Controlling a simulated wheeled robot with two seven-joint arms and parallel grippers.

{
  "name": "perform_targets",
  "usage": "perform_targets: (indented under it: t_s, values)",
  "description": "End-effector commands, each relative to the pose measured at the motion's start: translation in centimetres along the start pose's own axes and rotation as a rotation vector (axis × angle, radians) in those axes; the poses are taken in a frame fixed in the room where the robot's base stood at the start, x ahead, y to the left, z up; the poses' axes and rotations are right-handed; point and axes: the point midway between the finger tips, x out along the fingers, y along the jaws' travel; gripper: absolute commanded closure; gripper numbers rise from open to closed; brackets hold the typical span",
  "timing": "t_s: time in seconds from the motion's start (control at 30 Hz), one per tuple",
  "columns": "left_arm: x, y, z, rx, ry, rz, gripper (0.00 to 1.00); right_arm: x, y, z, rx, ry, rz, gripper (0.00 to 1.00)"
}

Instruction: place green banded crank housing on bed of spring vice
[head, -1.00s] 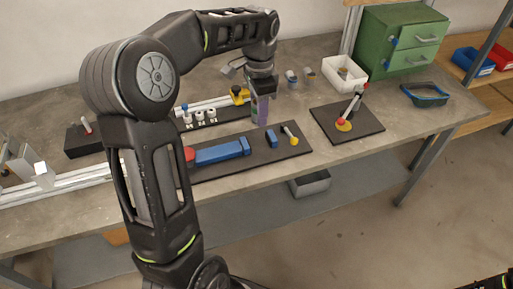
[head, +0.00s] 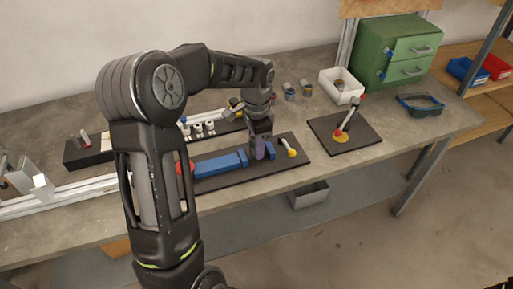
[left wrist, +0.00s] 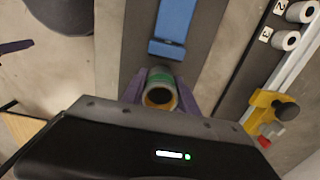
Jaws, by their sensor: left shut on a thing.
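My left gripper (head: 262,152) is low over the dark board of the spring vice, between its blue jaws. In the left wrist view its purple fingers (left wrist: 160,96) are shut on the green banded crank housing (left wrist: 161,77), a grey hollow cylinder with an orange-brown inside. The housing is hidden in the head view. The spring vice has a long blue body (head: 217,166), a small blue block (head: 270,150) and a yellow-knobbed lever (head: 291,152). The blue part (left wrist: 174,25) also shows in the wrist view, just beyond the housing. I cannot tell whether the housing touches the bed.
Two small cylinders (head: 290,92) stand behind the vice, beside a white bin (head: 340,86). A rail with white numbered cylinders (head: 198,130) lies behind. A green drawer cabinet (head: 391,50) stands at the back right.

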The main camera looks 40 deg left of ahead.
Motion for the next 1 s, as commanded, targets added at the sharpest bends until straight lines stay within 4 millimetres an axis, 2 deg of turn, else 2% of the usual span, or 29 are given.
perform_targets:
  t_s: [0.13,0.53,0.57,0.8,1.0]
  values:
    - [1.6,0.0,0.0,0.001,-0.001,0.001,1.00,-0.2,-0.1,0.0,0.000,0.000,0.000,0.68]
    - [2.1,0.0,0.0,0.001,0.001,-0.001,1.00,0.1,0.1,0.0,0.000,0.000,0.000,0.68]
    - [2.0,0.0,0.0,0.001,0.001,-0.001,0.62,0.0,0.0,0.0,0.000,0.000,0.000,0.68]
    - [1.9,0.0,0.0,0.001,0.000,0.000,0.43,0.0,0.0,0.0,0.000,0.000,0.000,0.68]
    - [1.9,0.0,0.0,0.001,0.000,0.000,0.43,0.0,0.0,0.0,0.000,0.000,0.000,0.68]
